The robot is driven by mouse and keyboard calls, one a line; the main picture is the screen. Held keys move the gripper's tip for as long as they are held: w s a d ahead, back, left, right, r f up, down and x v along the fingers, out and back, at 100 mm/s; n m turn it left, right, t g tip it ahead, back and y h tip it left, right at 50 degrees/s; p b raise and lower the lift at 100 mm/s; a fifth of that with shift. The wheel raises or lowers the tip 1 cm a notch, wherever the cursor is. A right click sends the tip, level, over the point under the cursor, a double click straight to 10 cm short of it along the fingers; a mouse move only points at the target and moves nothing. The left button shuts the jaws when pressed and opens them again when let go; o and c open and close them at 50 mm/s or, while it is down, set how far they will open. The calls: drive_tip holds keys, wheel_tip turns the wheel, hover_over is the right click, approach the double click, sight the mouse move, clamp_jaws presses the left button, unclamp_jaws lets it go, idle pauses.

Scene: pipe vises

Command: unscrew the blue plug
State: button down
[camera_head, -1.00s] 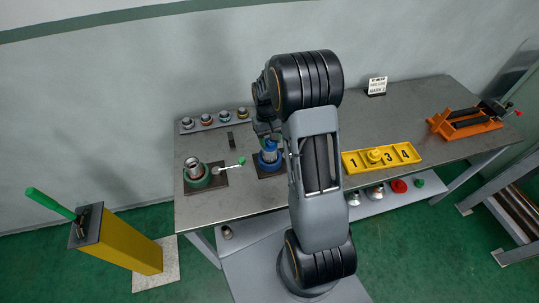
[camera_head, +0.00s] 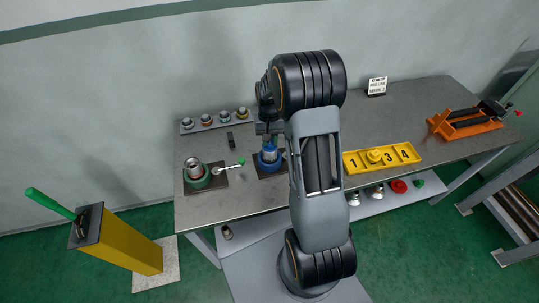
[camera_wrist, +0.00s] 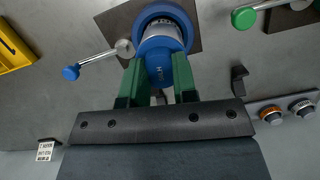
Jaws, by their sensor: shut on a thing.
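The blue plug (camera_wrist: 159,66) is between the two green fingers of my gripper (camera_wrist: 158,82), which is shut on it. In the wrist view the plug lines up with a silver pipe (camera_wrist: 164,28) standing in the blue vise (camera_wrist: 168,9). I cannot tell whether plug and pipe still touch. In the head view my gripper (camera_head: 268,129) is above the blue vise (camera_head: 268,163), with the silver pipe (camera_head: 270,153) showing below the plug (camera_head: 269,142). My arm hides part of this vise. The vise's blue-knobbed handle (camera_wrist: 71,72) points left in the wrist view.
A green vise (camera_head: 195,181) holding a pipe stands at left, its handle knob (camera_head: 242,161) close to the blue vise. A yellow numbered tray (camera_head: 354,168) holds a yellow plug (camera_head: 375,155). Several fittings stand on a back rack (camera_head: 196,126). An orange vise (camera_head: 464,126) is far right.

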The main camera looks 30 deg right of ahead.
drive_tip(key=m+t+y, duration=0.1)
drive_tip(key=m, duration=0.5)
drive_tip(key=shift+r+m, duration=0.1)
drive_tip(key=shift+m, duration=0.2)
drive_tip(key=m, duration=0.4)
drive_tip(key=shift+m+t+p, duration=0.3)
drive_tip(key=shift+t, duration=0.1)
drive_tip(key=shift+m+p, duration=0.35)
drive_tip(key=shift+m, duration=0.85)
drive_tip(key=m, duration=0.2)
drive_tip(key=m+t+p, duration=0.1)
drive_tip(key=m, duration=0.1)
drive_tip(key=m+p, duration=0.1)
drive_tip(key=m, duration=0.1)
drive_tip(key=shift+r+t, duration=0.25)
drive_tip(key=shift+t, duration=0.05)
drive_tip(key=m+p, duration=0.3)
drive_tip(key=m, duration=0.1)
drive_tip(key=shift+m+t, duration=0.3)
drive_tip(key=shift+w+f+m+h+p, duration=0.1)
drive_tip(key=shift+f+m+h+p, duration=0.2)
drive_tip(key=shift+m+p, duration=0.4)
